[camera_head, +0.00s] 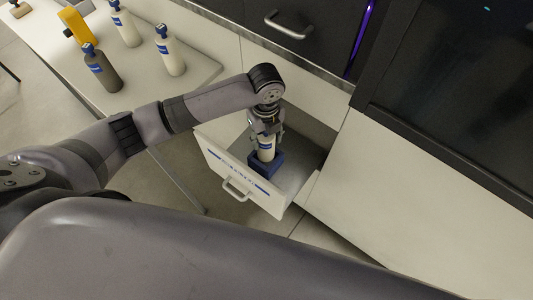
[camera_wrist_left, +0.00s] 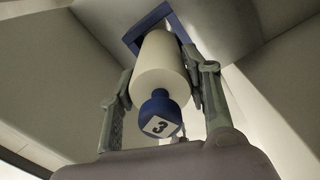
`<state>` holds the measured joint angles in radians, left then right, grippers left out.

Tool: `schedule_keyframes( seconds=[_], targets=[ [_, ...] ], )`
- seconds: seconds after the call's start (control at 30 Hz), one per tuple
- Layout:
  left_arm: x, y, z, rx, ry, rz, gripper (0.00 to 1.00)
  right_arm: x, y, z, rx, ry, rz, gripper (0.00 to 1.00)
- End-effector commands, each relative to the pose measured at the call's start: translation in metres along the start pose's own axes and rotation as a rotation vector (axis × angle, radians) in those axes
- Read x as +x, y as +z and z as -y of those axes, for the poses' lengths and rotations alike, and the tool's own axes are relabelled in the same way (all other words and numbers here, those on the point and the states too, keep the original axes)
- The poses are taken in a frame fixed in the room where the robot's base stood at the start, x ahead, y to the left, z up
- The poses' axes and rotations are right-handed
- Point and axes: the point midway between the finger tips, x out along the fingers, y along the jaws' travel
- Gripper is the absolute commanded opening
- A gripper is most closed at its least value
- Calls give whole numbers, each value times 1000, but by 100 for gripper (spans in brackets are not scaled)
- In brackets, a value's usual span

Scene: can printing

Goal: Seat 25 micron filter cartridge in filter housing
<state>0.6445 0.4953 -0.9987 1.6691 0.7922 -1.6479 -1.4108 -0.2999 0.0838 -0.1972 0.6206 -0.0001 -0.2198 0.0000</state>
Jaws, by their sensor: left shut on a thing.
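A cream filter cartridge (camera_head: 266,150) with a blue label stands roughly upright in the open drawer. In the left wrist view the cartridge (camera_wrist_left: 160,70) shows its blue cap (camera_wrist_left: 160,112) marked 3. My left gripper (camera_head: 266,127) is shut on the cartridge from above, with one finger on each side of it in the left wrist view (camera_wrist_left: 162,88). A blue filter housing (camera_head: 265,166) sits in the drawer at the lower end of the cartridge. Its rim also shows behind the cartridge (camera_wrist_left: 130,40). Whether the cartridge is fully down in it is hidden. My right gripper is out of view.
The open drawer (camera_head: 222,165) has a labelled front and a handle. A table (camera_head: 130,105) at upper left holds two cream bottles (camera_head: 170,52), a grey one (camera_head: 102,68) and a yellow object (camera_head: 75,25). A dark-fronted machine (camera_head: 455,75) stands at right.

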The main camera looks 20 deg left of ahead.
Motion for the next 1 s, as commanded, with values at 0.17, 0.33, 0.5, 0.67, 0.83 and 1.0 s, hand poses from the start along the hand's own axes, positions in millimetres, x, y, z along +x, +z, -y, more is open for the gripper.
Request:
schedule_keyframes(
  seconds=[0.17, 0.33, 0.5, 0.67, 0.83, 1.0],
  targets=[
    [28, 0, 0, -3, 0, 0, 12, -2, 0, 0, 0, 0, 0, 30],
    [45, 0, 0, -2, 1, -1, 12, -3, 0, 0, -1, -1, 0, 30],
    [67, 0, 0, -3, 0, 0, 12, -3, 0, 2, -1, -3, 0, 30],
    [70, 0, 1, -2, -2, 1, 12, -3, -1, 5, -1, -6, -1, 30],
    [71, 0, 0, -2, -2, 1, 12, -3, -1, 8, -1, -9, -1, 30],
    [73, 0, 0, -2, -2, 1, 49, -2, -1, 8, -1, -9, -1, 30]
  ],
)
